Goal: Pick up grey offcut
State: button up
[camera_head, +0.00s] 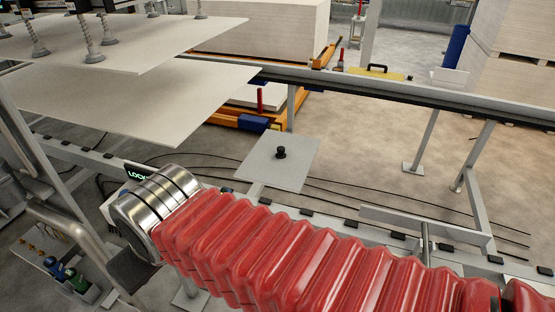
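A small, flat, square light-grey piece (300,170) lies near the middle of the view, at the near rail of the metal frame. It looks like the grey offcut. A round black knob or cup (280,153) stands near its centre. Its near corner comes close to the red ribbed bellows in front, and what carries it underneath is mostly hidden.
A large red ribbed bellows (290,255) with a shiny metal end (158,208) fills the foreground. Suction cups (95,48) sit on a pale sheet at upper left, above another sheet (130,105). A rail (410,92) crosses behind; a yellow case (376,73) lies beyond.

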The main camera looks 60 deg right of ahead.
aim_at(279, 160)
jog(key=z, duration=0.05)
jog(key=i, duration=1)
jog(key=u, duration=0.05)
